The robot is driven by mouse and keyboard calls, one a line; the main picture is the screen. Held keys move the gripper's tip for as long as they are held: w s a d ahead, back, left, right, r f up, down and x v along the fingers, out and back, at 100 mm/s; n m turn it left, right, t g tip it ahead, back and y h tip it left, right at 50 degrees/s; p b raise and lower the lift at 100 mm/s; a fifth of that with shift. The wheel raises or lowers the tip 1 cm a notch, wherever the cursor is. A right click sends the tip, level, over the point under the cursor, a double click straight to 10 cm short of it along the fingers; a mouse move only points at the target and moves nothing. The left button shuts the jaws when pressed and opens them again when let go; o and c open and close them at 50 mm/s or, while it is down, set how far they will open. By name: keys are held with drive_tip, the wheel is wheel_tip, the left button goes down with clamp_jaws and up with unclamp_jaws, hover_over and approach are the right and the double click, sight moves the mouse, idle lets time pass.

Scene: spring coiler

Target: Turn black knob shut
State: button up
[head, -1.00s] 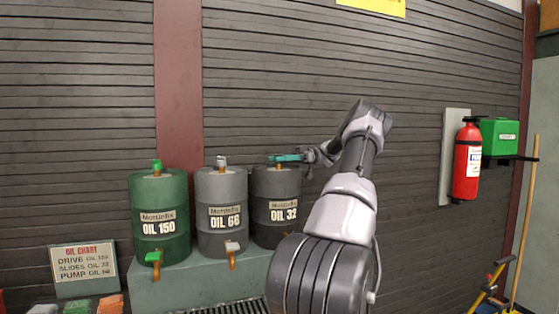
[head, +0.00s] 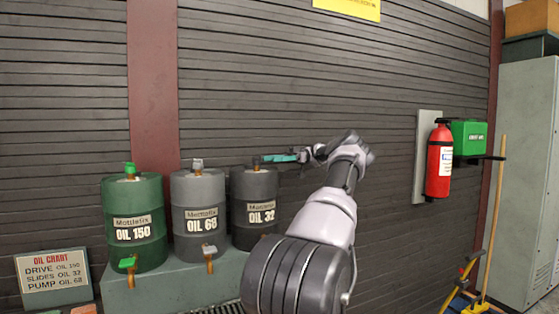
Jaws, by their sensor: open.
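The black drum (head: 254,194) marked OIL 32 stands at the right end of a row of drums in the head view. A small dark knob (head: 256,163) shows on its top. My gripper (head: 268,158), with teal fingers, reaches in from the right just above the drum top. It is open, and its tips are close to the right of the top knob; I cannot tell whether they touch it. The front of the black drum, low down, is partly hidden by my arm, and no front tap shows there.
The grey OIL 68 drum (head: 198,190) and green OIL 150 drum (head: 133,200) stand to the left, each with top and front knobs, on a green-grey stand (head: 160,290). A fire extinguisher (head: 440,162) hangs on the right wall. A cabinet (head: 525,170) stands far right.

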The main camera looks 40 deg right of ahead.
drive_tip(key=shift+d, duration=0.75)
drive_tip(key=shift+s+d, duration=0.1)
drive_tip(key=shift+d, duration=0.8)
